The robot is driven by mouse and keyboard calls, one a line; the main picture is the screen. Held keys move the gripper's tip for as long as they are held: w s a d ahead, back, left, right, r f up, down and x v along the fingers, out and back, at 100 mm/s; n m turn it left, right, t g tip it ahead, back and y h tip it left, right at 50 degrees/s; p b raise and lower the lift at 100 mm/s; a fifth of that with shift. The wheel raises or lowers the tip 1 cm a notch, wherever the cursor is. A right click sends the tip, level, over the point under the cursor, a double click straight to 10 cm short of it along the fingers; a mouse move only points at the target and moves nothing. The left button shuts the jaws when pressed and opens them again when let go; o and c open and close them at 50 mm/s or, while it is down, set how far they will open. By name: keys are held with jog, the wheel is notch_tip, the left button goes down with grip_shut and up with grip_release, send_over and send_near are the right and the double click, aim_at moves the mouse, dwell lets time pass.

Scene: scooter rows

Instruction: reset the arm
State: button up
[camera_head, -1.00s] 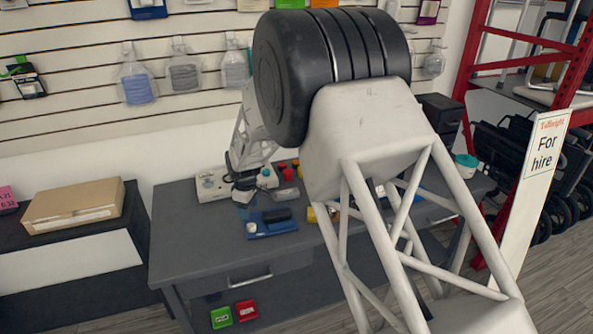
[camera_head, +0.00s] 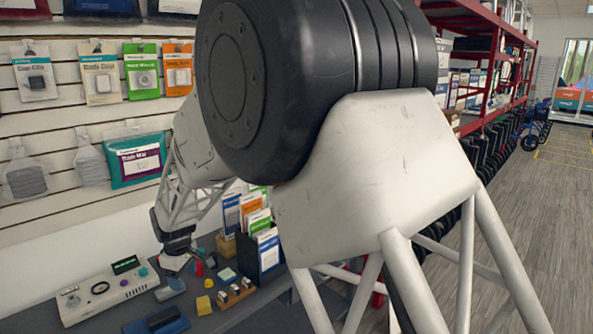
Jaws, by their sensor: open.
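My gripper (camera_head: 176,262) is at the end of my arm, pointing down over the desk (camera_head: 215,322) at the lower left. It is small in this view. Its jaws are open, and I see nothing held in them. My own large pale arm links and black joint fill the middle of the view and hide part of the desk and the wall behind.
A white instrument box (camera_head: 88,298) with a dial sits left of my gripper. A blue tray (camera_head: 140,327) with a dark item, a yellow block (camera_head: 204,305) and a brochure holder (camera_head: 270,258) are nearby.

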jog(key=s+d+r+m, duration=0.25)
jog(key=d+r, duration=0.25)
jog(key=d, duration=0.5)
jog(key=s+d+r+m+t, duration=0.15)
jog(key=s+d+r, duration=0.3)
jog(key=d, duration=0.65)
jog(key=s+d+r+m, duration=0.3)
jog(key=d+r, duration=0.2)
jog(key=d, duration=0.5)
jog(key=s+d+m, duration=0.4)
jog(key=s+d, duration=0.5)
jog(key=s, duration=0.3)
jog(key=s+d+m, duration=0.4)
jog(key=s+d, duration=0.5)
jog(key=s, duration=0.3)
jog(key=shift+d+r+t, duration=0.3)
jog(key=shift+r+t, duration=0.05)
jog(key=shift+s+h, duration=0.1)
jog(key=shift+h, duration=0.2)
